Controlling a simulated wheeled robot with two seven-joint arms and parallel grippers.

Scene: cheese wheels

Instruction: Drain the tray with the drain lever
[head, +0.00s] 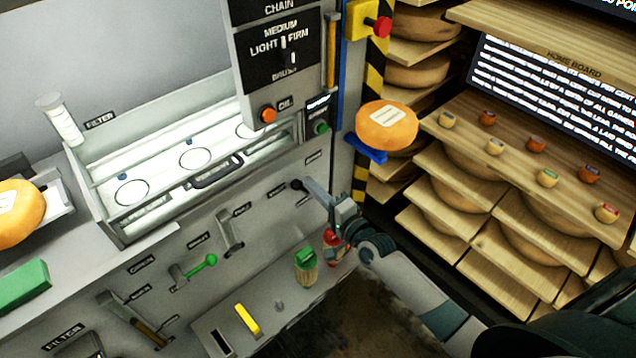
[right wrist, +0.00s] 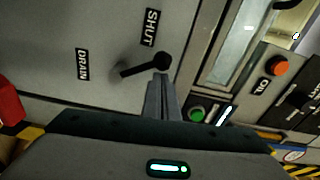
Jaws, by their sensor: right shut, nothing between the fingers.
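The drain lever, with a black ball knob (head: 297,184), sticks out of the grey panel below the tray's right end. In the right wrist view its knob (right wrist: 161,61) lies close to the SHUT label (right wrist: 150,28), with the DRAIN label (right wrist: 82,64) farther left. My right gripper (head: 312,190) is shut and empty, its fingertips (right wrist: 161,78) right at the knob; I cannot tell whether they touch it. The tray (head: 143,222) is a long lit trough with round outlines on its pale floor. My left gripper is not in view.
An orange button (head: 268,115) and green button (head: 321,127) sit above the lever. A lower ledge holds a green-topped brush (head: 305,266) and yellow block (head: 247,319). Cheese shelves (head: 470,185) stand right.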

